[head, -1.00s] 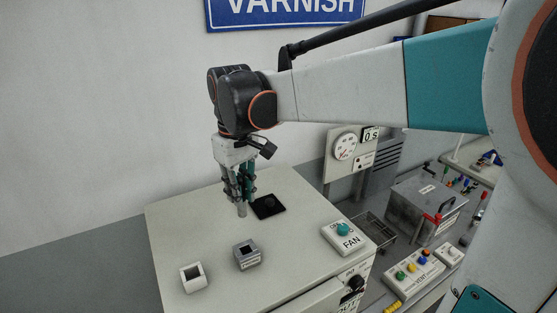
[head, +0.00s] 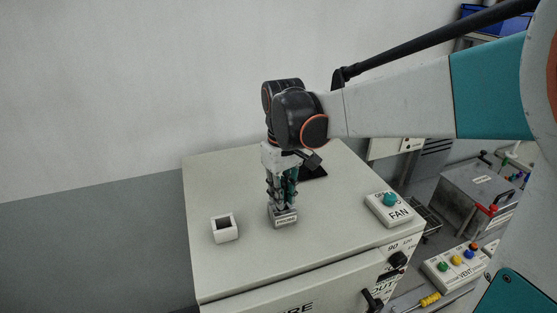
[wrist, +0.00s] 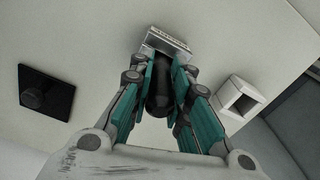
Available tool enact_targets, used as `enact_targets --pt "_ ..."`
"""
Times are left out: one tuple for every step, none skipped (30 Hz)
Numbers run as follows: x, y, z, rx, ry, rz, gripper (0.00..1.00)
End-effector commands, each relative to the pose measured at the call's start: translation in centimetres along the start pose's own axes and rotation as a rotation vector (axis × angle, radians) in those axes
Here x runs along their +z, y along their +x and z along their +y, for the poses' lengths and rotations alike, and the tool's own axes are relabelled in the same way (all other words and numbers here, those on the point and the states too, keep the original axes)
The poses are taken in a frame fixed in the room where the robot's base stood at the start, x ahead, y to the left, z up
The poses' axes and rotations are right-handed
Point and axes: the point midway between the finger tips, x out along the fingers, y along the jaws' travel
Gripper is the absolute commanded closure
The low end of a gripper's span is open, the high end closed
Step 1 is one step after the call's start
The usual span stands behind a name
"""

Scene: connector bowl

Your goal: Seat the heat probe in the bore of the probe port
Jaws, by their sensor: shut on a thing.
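My gripper (head: 282,196) points down over the grey labelled block (head: 285,219), which looks like the probe port, on top of the pale cabinet. In the wrist view my gripper (wrist: 163,75) has its teal fingers shut on the heat probe (wrist: 158,95), a cylinder with a dark rounded end towards the camera. The grey block (wrist: 166,43) lies straight beyond the fingertips. The probe's lower end and the bore are hidden by the fingers, so I cannot tell how deep the probe sits in the bore, or whether it is in it.
A white block (head: 224,229) with a square opening stands to the left on the cabinet top (head: 330,240). A black pad (head: 315,173) lies behind the gripper. A FAN switch box (head: 389,209) stands at the right edge. The cabinet top around the grey block is clear.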

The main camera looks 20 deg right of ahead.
Motion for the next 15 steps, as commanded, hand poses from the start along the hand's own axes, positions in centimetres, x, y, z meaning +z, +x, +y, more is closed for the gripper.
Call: enact_targets --pt "0.08 0.97 -0.04 0.0 0.0 0.0 1.0" --pt "0.07 1.13 -0.04 0.0 0.0 0.0 1.0" --pt "0.06 1.19 -0.03 0.0 0.0 0.0 1.0" --pt "0.05 1.16 -0.03 0.0 0.0 0.0 1.0" --pt "0.05 1.09 -0.03 0.0 0.0 0.0 1.0" --pt "0.04 1.01 -0.03 0.0 0.0 0.0 1.0" --pt "0.04 0.98 -0.02 0.0 0.0 0.0 1.0" --pt "0.04 0.97 -0.02 0.0 0.0 0.0 1.0" --pt "0.03 0.97 -0.02 0.0 0.0 0.0 1.0" --pt "0.03 0.99 -0.02 0.0 0.0 0.0 1.0" --pt "0.03 1.05 -0.02 0.0 0.0 0.0 1.0" --pt "0.03 1.19 -0.02 0.0 0.0 0.0 1.0" --pt "0.03 1.3 -0.01 0.0 0.0 0.0 1.0" --pt "0.02 1.4 -0.01 0.0 0.0 0.0 1.0" --pt "0.02 1.33 -0.01 0.0 0.0 0.0 0.76"
